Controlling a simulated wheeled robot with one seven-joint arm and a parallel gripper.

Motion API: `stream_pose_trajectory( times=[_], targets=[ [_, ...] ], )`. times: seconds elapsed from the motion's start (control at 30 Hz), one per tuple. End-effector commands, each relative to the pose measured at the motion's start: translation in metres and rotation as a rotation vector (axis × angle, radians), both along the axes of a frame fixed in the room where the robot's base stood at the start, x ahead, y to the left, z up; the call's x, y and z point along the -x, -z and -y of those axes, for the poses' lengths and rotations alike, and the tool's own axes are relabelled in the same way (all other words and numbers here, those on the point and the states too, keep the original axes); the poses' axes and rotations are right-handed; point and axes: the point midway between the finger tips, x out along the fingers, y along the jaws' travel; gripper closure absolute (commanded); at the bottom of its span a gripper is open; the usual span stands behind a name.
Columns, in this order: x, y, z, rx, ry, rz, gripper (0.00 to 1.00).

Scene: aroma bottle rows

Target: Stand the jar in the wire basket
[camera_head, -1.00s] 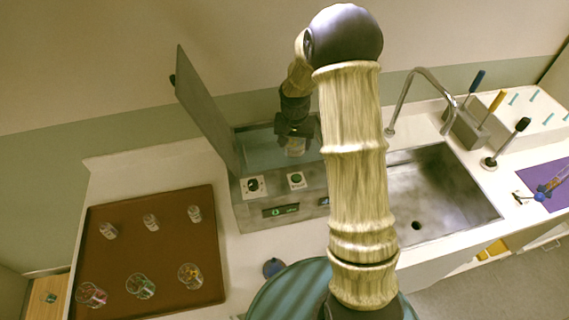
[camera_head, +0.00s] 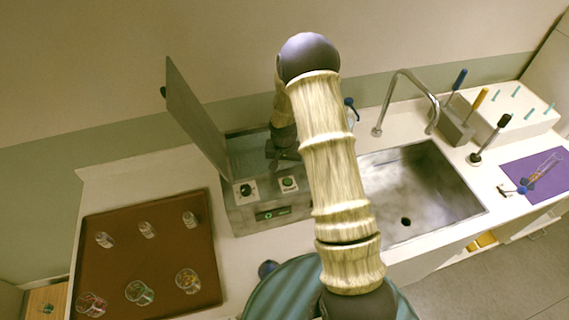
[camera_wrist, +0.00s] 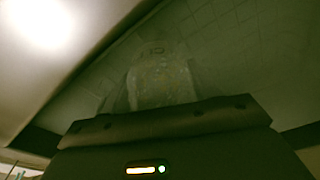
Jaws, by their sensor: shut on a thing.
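My gripper (camera_head: 282,155) reaches down into the open bath box (camera_head: 234,216) on the counter and is shut on the jar. In the wrist view, the jar (camera_wrist: 162,78) is a pale, see-through shape with a faint label, just beyond the dark gripper body. In the head view my gripper and arm hide the jar. The wire basket (camera_wrist: 240,60) seems to show as a faint grid of lines around the jar in the wrist view; I cannot tell whether the jar touches its bottom.
The box's lid (camera_head: 195,115) stands raised on the left. A brown tray (camera_head: 150,240) with several glass jars lies left. A sink (camera_head: 430,190) with a tall faucet (camera_head: 405,85) is to the right. A purple mat (camera_head: 545,180) is at far right.

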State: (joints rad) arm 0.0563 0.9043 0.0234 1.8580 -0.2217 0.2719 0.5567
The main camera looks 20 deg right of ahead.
Motion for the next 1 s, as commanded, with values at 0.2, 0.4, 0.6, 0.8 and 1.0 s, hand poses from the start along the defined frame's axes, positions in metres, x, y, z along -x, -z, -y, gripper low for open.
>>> stream_pose_trajectory(
  times=[0.2, 0.4, 0.6, 0.8, 1.0],
  targets=[
    [0.0, 0.012, 0.0, 0.0, 0.002, 0.0, 0.67],
    [0.0, 0.013, 0.0, 0.0, 0.002, 0.0, 0.67],
    [0.0, 0.014, 0.0, 0.0, 0.001, 0.0, 0.2],
    [0.0, 0.014, 0.0, 0.0, 0.001, 0.0, 0.17],
    [0.0, 0.01, 0.0, 0.0, 0.002, 0.0, 0.17]
  ],
)
